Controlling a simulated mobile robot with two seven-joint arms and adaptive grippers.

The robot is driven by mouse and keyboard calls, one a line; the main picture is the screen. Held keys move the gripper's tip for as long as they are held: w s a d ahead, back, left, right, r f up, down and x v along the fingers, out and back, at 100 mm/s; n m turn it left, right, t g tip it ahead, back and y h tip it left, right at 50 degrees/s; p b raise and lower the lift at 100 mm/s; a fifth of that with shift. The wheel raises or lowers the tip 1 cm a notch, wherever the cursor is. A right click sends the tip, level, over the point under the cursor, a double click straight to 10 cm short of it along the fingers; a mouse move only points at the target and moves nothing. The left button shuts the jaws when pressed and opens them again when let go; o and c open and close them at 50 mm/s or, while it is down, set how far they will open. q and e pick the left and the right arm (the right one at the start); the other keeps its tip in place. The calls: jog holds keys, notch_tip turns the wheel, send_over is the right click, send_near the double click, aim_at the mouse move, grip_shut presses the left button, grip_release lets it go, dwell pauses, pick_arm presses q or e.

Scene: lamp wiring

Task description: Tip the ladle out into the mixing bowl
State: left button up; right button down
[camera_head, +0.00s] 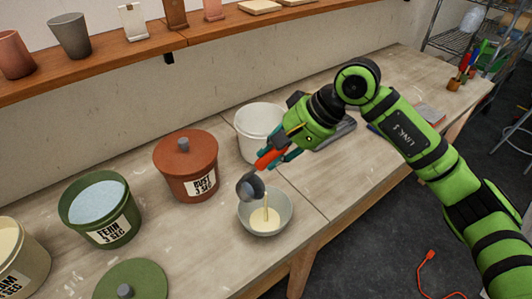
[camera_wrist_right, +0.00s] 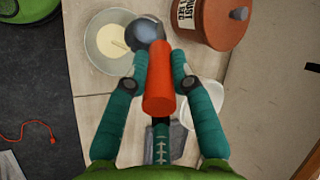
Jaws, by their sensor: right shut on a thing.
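My right gripper (camera_head: 274,157) is shut on the ladle's orange-red handle (camera_wrist_right: 158,92). The ladle's dark grey cup (camera_head: 249,187) is tilted over the left rim of the mixing bowl, apart from it. A thin cream-coloured stream (camera_head: 266,200) runs down from the cup's lip. The grey mixing bowl (camera_head: 285,216) stands on the table and has a pool of cream liquid (camera_head: 264,221) in it. In the wrist view the bowl (camera_wrist_right: 90,42) is left of the ladle cup (camera_wrist_right: 148,30). How much is left in the cup is unclear. My left gripper is not in view.
A lidded rust pot (camera_head: 184,168) and a white bucket (camera_head: 243,142) stand behind the bowl. An open green pot (camera_head: 115,230) with pale blue liquid and a cream pot (camera_head: 35,268) are at left. A green lid (camera_head: 150,284) lies in front. A shelf (camera_head: 110,60) runs above.

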pick_arm(q)
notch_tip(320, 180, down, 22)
jog(key=b, duration=2.2)
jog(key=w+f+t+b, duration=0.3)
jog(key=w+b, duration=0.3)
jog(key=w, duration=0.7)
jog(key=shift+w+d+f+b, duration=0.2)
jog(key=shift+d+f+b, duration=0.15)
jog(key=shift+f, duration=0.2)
pick_arm(e)
jog(key=s+d+f+t+y, duration=0.1)
jog(key=d+f+y, duration=0.8)
jog(key=shift+s+d, duration=0.3)
jog(key=shift+d, duration=0.1)
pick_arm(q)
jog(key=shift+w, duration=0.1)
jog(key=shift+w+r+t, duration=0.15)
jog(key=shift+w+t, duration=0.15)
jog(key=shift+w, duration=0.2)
